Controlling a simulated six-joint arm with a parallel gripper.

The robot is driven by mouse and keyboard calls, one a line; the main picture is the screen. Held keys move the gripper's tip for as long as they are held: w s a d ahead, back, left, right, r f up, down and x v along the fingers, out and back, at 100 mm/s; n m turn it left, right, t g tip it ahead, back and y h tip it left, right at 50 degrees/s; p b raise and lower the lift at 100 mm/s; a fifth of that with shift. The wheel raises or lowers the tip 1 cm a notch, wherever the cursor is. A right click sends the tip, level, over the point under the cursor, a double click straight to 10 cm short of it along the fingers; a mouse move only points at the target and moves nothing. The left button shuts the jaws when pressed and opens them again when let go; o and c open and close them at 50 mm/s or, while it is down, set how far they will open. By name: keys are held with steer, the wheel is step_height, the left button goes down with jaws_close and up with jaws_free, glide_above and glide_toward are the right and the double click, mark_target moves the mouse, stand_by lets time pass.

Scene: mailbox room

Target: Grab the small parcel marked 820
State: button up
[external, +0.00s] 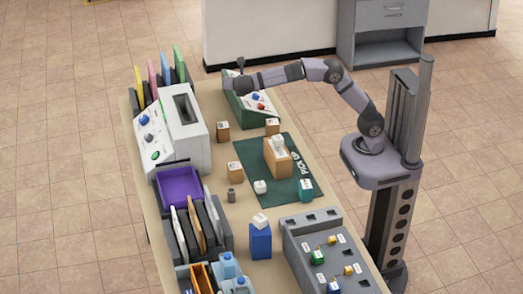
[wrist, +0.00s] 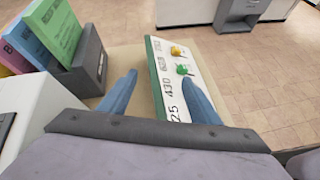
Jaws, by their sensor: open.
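Several small brown parcels with white labels lie on the table in the external view: one at the back left (external: 222,132), one at the back (external: 272,127), one at the left edge of the dark green mat (external: 235,171), and a larger one on the mat (external: 278,160) with a white item on top. A teal parcel (external: 306,190) stands at the mat's front right. The labels are too small to read, so I cannot tell which is 820. My gripper (external: 230,84) is open and empty at the table's far end; its fingers (wrist: 160,76) show apart in the wrist view.
A green console (external: 250,102) with a numbered white panel (wrist: 184,85) is by my gripper. A white machine (external: 185,120), a purple tray (external: 180,187) and file racks line the left. A grey switch box (external: 320,220) and blue box (external: 260,241) stand in front.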

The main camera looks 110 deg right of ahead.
steer(key=w+a+t+p, duration=0.2)
steer(key=w+a+p, duration=0.1)
steer(key=w+a, duration=0.4)
steer(key=n+h+p, duration=0.2)
steer(key=n+p, duration=0.1)
glide_above(224, 130)
steer(key=d, duration=0.1)
steer(key=shift+g, duration=0.4)
step_height(224, 130, down, 5)
steer(key=shift+d+r, duration=0.1)
steer(key=shift+r, duration=0.05)
steer(key=shift+f, duration=0.3)
steer(key=shift+f+p, duration=0.65)
steer(key=shift+f, duration=2.85)
steer(key=shift+p+x, duration=0.6)
steer(key=shift+x, duration=1.9)
steer(key=c, duration=1.2)
steer(key=shift+r, duration=0.1)
